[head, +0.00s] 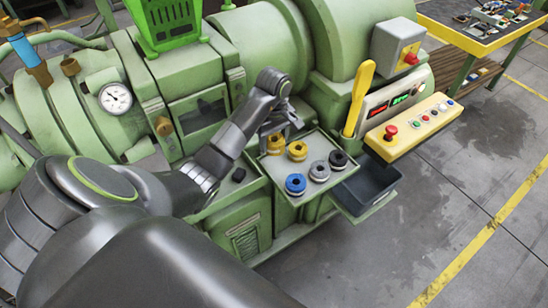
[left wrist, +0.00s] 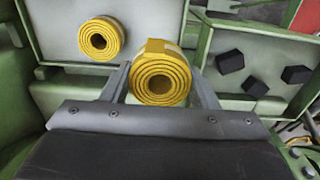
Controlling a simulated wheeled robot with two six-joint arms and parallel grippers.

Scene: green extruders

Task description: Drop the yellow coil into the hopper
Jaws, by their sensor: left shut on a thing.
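My left gripper (head: 277,128) reaches down over the left back part of the green tray (head: 312,202). It is shut on a yellow coil (head: 275,144), partly hidden by the fingers. In the left wrist view this coil (left wrist: 160,82) sits between both fingers (left wrist: 162,66), its spiral end facing the camera. I cannot tell whether it touches the tray. A second yellow coil (head: 297,150) stands just right of it; it also shows in the left wrist view (left wrist: 100,39), apart from the fingers. The bright green hopper (head: 168,22) is on the machine at the upper left. My right gripper is not in view.
A blue coil (head: 295,184), a grey coil (head: 319,171) and a dark coil (head: 338,159) share the tray. A dark bin (head: 368,183) adjoins it on the right. A yellow lever (head: 359,98) and a yellow control panel (head: 413,126) stand behind. Floor at right is clear.

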